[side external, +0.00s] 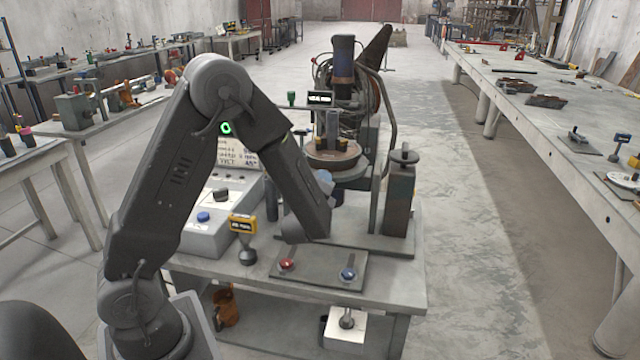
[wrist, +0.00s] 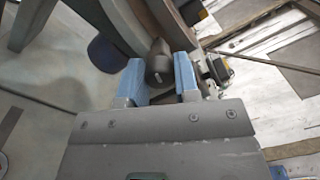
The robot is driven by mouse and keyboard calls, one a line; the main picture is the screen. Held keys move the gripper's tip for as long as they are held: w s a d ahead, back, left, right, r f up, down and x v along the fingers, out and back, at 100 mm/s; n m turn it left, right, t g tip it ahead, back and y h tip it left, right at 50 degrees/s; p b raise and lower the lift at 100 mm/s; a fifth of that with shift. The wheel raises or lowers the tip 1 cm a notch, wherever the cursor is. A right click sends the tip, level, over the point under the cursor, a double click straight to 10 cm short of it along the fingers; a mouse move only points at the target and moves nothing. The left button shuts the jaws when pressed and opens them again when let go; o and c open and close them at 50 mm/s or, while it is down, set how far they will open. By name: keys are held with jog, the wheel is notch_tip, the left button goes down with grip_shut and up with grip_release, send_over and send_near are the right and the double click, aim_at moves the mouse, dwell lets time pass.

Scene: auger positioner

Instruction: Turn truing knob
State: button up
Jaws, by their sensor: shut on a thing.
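In the wrist view, my gripper (wrist: 158,72) has its two blue-tipped fingers on either side of a dark rounded knob (wrist: 159,55), and it is shut on that knob. I take the knob to be the truing knob, though no label on it can be read. In the side external view, the end of my gripper (side external: 325,183) shows only as a bit of blue beside the machine on the bench. My forearm hides the knob and most of the fingers there.
The bench (side external: 400,290) carries a grey control box (side external: 215,235) with a blue button, a yellow-labelled device (side external: 242,224), and a plate with a red knob (side external: 286,265) and a blue knob (side external: 348,273). A dark post (side external: 398,205) stands right of my gripper.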

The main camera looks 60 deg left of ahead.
jog(key=n, duration=0.5)
jog(key=shift+n, duration=0.4)
jog(key=n, duration=0.5)
dwell(0.4)
jog(key=o, duration=0.9)
jog(key=v, duration=1.4)
jog(key=shift+w+d, duration=0.1)
jog(key=shift+w, duration=0.05)
